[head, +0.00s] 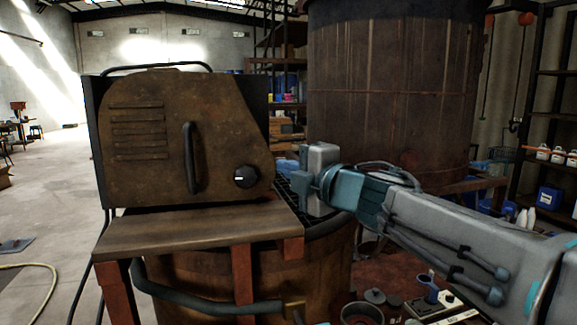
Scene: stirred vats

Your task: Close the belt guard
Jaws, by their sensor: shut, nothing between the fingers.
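The belt guard (150,165) is a rusty brown panel with slots at upper left, a dark vertical handle (192,158) and a black knob (246,177). It stands upright in front of a dark housing, above a wooden ledge (190,230). I cannot tell from this view whether a gap remains between the panel and the housing. My gripper (306,180) is to the right of the guard, apart from the handle and knob. It is shut and holds nothing; its fingertips are hard to make out.
A round wooden vat (335,262) with a dark grating stands below my gripper. A tall vat (390,100) rises behind it. Pots and small items (375,297) lie at the bottom right. Shelves (545,115) stand at right. The floor at left is open, with a hose (45,290).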

